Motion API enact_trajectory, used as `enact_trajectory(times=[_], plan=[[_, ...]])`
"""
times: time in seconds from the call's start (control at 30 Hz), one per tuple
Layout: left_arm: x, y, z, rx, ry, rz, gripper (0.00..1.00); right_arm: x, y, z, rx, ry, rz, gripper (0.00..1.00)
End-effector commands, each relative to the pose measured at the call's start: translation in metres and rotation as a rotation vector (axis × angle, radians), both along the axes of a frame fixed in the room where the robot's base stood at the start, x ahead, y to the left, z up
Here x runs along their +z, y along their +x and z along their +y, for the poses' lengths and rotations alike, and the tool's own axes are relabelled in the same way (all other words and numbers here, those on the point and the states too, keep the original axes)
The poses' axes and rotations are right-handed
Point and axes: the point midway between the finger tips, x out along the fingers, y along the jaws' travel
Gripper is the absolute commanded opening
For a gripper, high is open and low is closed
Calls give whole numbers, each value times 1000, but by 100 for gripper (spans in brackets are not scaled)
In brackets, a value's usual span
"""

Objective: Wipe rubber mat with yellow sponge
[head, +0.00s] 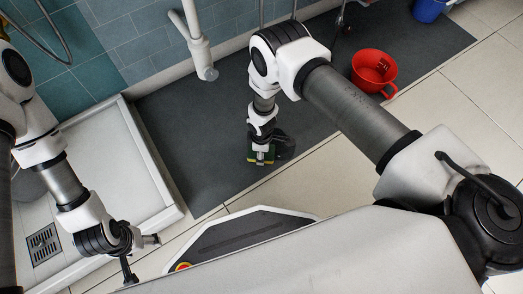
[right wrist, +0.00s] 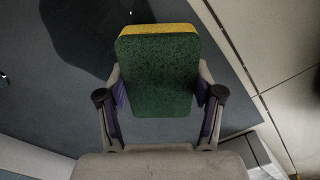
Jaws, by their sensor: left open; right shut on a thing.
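The yellow sponge (right wrist: 158,76) has a green scouring side and a yellow layer along its edge. My right gripper (right wrist: 160,100) is shut on it from both sides in the right wrist view. In the head view the sponge (head: 260,157) is a small green and yellow block over the near part of the dark grey rubber mat (head: 190,125). I cannot tell if it touches the mat. A darker patch (right wrist: 95,35) shows on the mat beside the sponge. My left gripper (head: 143,258) is open and empty at the lower left, away from the mat.
A red bucket (head: 374,75) stands on the mat's right part. A blue bucket (head: 429,10) is at the top right. A white shower tray (head: 125,150) borders the mat at left. A white pipe (head: 198,50) rises near the tiled wall. Pale floor tiles (head: 320,180) lie in front.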

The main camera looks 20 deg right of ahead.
Motion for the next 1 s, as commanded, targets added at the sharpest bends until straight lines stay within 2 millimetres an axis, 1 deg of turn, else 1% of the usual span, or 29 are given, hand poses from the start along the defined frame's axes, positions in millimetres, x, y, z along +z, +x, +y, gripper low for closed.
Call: enact_trajectory(times=[0.03, 0.2, 0.4, 0.73, 1.0], plan=[[8, 0, 0, -1, 0, 0, 74, 8, 0, 0, 0, 0, 0, 45], [19, 0, 0, 0, 0, 0, 74, 21, -2, 0, -2, 0, 0, 45], [23, 0, 0, 0, 0, 0, 74, 25, -3, 0, -3, 0, 0, 45], [20, 0, 0, 0, 0, 0, 74, 25, -5, -1, -3, 0, 1, 45], [0, 0, 0, 0, 0, 0, 74, 45, -32, -7, -2, -1, 2, 45]])
